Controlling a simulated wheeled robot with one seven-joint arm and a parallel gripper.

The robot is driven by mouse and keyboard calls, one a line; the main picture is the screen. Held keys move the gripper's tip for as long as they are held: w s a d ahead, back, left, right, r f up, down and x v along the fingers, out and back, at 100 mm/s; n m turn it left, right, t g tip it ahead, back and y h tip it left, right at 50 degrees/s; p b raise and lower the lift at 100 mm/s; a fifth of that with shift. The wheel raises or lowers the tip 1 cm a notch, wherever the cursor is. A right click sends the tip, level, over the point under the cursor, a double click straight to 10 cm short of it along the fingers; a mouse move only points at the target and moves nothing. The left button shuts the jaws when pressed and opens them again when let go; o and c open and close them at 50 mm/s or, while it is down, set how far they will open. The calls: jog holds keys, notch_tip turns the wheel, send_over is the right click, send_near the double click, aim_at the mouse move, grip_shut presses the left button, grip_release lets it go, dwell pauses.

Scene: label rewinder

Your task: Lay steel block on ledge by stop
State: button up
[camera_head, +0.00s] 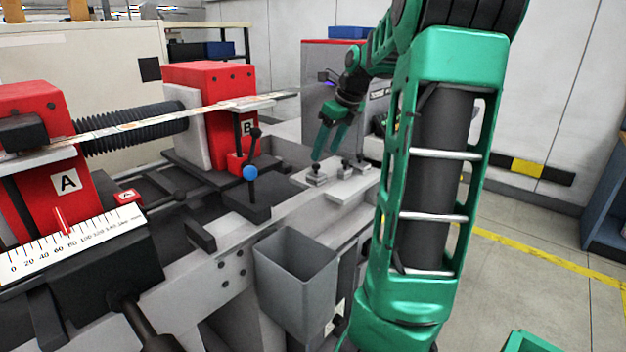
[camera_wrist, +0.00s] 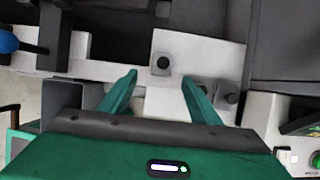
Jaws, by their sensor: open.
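Several small steel blocks with dark knobs stand on a pale plate (camera_head: 343,188) at the machine's right end. The left block (camera_head: 316,176) is below my gripper (camera_head: 326,156); the middle block (camera_head: 345,170) and another block (camera_head: 362,163) stand to its right. My gripper is open, fingers pointing down, and nothing shows held. In the wrist view, one block (camera_wrist: 160,64) lies between and just beyond the fingertips (camera_wrist: 160,77), apart from both fingers. Another block (camera_wrist: 228,96) is right of the right finger. I cannot tell which part is the ledge or the stop.
A lever with a blue ball (camera_head: 250,173) and red unit B (camera_head: 212,110) stand left of the plate. A grey open bin (camera_head: 296,283) hangs on the machine's front. Red unit A (camera_head: 65,183) and a scale (camera_head: 72,243) are far left.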

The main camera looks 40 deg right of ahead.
aim_at(319, 166)
jog(key=x, duration=0.4)
jog(key=shift+a+f, duration=0.1)
jog(key=shift+d+x, duration=0.2)
jog(key=shift+x, duration=1.15)
jog(key=shift+d+x, duration=0.15)
jog(key=shift+x, duration=1.2)
jog(key=shift+w, duration=0.2)
jog(key=c, duration=1.4)
grip_shut()
jog(key=shift+r, duration=0.25)
